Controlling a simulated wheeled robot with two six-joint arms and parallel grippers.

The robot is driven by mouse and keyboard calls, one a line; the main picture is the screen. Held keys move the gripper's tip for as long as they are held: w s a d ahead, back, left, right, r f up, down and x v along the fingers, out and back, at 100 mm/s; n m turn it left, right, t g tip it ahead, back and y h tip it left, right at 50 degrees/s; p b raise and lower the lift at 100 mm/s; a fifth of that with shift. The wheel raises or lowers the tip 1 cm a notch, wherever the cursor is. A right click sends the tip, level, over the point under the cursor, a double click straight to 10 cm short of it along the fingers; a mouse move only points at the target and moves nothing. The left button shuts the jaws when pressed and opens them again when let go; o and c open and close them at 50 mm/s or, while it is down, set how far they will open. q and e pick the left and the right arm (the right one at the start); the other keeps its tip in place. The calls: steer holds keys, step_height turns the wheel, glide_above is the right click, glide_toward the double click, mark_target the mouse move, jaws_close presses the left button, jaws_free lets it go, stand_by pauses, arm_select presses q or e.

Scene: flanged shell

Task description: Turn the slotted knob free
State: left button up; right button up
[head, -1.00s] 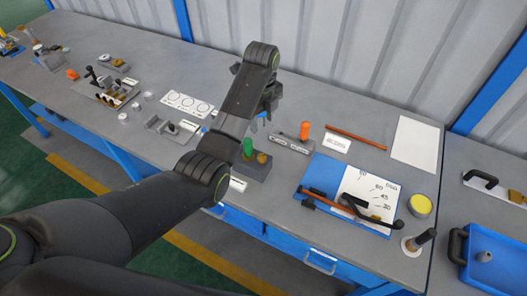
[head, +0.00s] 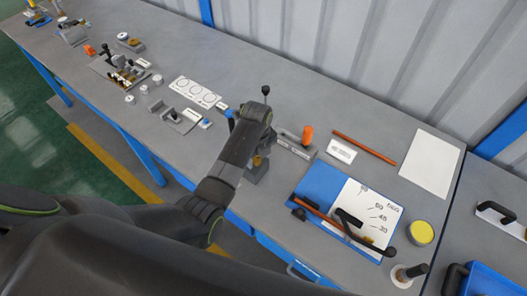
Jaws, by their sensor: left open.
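My left gripper (head: 232,117) is over the middle of the bench, mostly hidden behind its own wrist. A blue fingertip shows at its left side; the space between the fingers is hidden. A grey block (head: 257,174) with a brass-coloured knob (head: 263,161) on it stands just in front of the wrist, partly covered by my arm. I cannot make out a slot on any knob at this size. A grey block (head: 296,147) with an upright orange handle (head: 307,135) stands to the right of the gripper. My right gripper is not in view.
A black ball-topped lever (head: 265,91) stands behind the wrist. A blue board (head: 318,183) with an angle scale and black handle lies at right, near a yellow-topped round tin (head: 421,233). Several small fixtures (head: 122,72) stand at left. Bare bench (head: 300,85) lies behind the gripper.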

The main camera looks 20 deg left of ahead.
arm_select(q)
steer(key=shift+f, duration=0.15)
steer(key=shift+s+a, duration=0.1)
steer(key=shift+s, duration=0.05)
steer(key=shift+c, duration=1.4)
steer(key=c, duration=0.7)
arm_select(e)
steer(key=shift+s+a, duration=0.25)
